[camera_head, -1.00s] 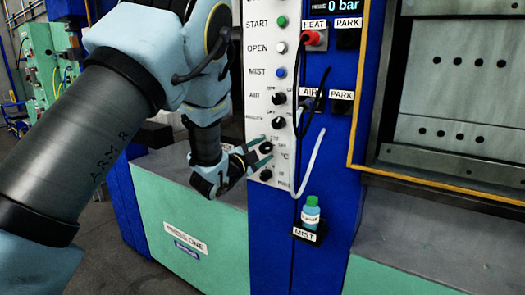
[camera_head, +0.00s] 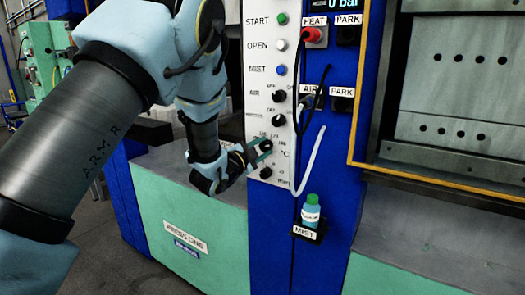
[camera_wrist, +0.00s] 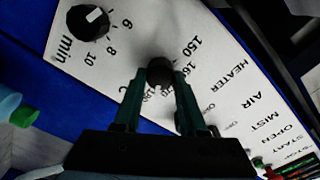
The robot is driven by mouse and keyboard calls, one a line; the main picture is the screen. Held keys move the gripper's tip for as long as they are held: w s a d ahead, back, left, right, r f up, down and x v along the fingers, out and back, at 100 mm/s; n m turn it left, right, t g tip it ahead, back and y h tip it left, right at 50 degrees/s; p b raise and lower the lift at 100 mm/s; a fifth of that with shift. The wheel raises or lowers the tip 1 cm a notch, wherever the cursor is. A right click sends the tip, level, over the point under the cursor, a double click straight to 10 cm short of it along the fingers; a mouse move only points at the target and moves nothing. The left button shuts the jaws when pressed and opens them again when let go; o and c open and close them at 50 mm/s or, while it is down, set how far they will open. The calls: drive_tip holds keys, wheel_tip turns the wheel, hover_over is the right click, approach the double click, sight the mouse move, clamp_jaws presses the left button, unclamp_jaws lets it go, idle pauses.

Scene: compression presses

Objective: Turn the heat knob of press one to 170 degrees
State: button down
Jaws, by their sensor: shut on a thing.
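Press one's white control panel (camera_head: 257,90) carries a column of buttons and knobs. The dark, round heat knob (camera_wrist: 160,71) sits beside the HEATER label, with 150, 160 and further partly hidden numbers around it. My gripper (camera_wrist: 161,80) has one finger on each side of the knob and is shut on it. In the head view, my gripper (camera_head: 263,149) reaches the lower panel from the left, and its fingers mostly hide the knob. I cannot make out the knob's pointer, so its setting is unclear.
The minute knob (camera_wrist: 88,22) is close to the heat knob. A black air knob (camera_head: 279,96) is higher on the panel. A pale hose (camera_head: 310,160) and dark cables hang just right. A mist bottle (camera_head: 311,210) stands below right.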

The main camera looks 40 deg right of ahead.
drive_tip(key=n+b, duration=0.1)
drive_tip(key=b, duration=0.1)
drive_tip(key=n+b, duration=0.2)
drive_tip(key=shift+f+n, duration=0.2)
drive_tip(key=shift+n, duration=0.1)
drive_tip(key=shift+r+n+b, duration=0.15)
drive_tip(key=shift+n+b, duration=1.55)
drive_tip(key=shift+n, duration=0.5)
drive_tip(key=shift+c, duration=2.3)
unclamp_jaws()
drive_tip(key=shift+r, duration=0.1)
drive_tip(key=shift+a, duration=0.1)
drive_tip(key=b+v, duration=0.3)
drive_tip(key=v, duration=0.7)
drive_tip(key=shift+a, duration=0.35)
